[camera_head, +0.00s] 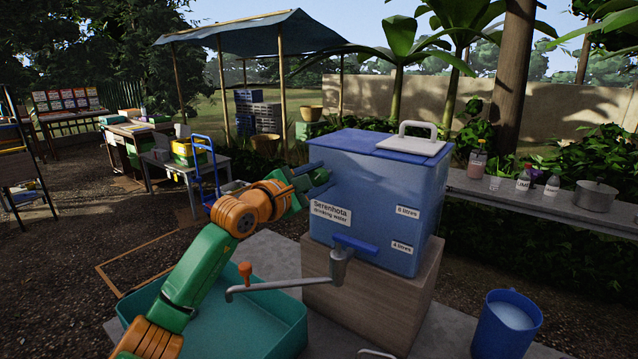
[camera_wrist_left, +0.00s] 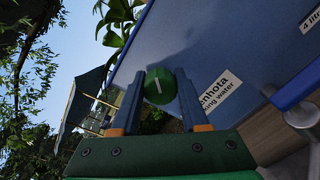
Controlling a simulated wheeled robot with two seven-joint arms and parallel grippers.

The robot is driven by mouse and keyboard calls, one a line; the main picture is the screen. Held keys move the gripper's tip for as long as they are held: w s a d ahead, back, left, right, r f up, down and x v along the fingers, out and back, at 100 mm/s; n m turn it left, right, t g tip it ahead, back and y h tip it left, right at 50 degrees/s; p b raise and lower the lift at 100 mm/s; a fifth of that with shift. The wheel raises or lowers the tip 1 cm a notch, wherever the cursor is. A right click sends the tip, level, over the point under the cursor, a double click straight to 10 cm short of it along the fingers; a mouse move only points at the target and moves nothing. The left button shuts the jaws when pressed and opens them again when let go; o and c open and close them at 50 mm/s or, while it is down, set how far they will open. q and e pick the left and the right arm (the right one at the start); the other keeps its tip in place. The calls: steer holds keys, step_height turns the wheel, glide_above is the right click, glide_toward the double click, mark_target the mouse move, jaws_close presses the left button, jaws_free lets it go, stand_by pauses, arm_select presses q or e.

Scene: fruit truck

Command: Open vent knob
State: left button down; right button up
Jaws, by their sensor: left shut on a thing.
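The vent knob (camera_wrist_left: 159,86) is a green round knob with a white line on its face, seen in the left wrist view. It sits by the wall of the blue water container (camera_head: 375,208), which is labelled "Serenhota drinking water". My left gripper (camera_head: 316,172) is at the container's upper left side. In the left wrist view, the two blue fingers of my left gripper (camera_wrist_left: 161,80) lie on either side of the knob, shut on it. In the head view the knob is mostly hidden by the gripper. My right gripper is not in view.
The container stands on a wooden block (camera_head: 385,310), with a metal tap (camera_head: 338,268) at its front. A teal basin (camera_head: 285,322) lies below my left arm. A blue bucket (camera_head: 507,325) stands at right. Bottles and a pot (camera_head: 596,197) stand on a bench behind.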

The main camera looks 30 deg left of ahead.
arm_select(q)
steer(key=m+b, duration=0.1)
steer(key=m, duration=0.3)
steer(key=shift+m, duration=0.3)
steer(key=m, duration=0.4)
steer(key=shift+f+m+b, duration=0.1)
steer(key=shift+m+b, duration=0.2)
steer(key=shift+c, duration=2.1)
jaws_free()
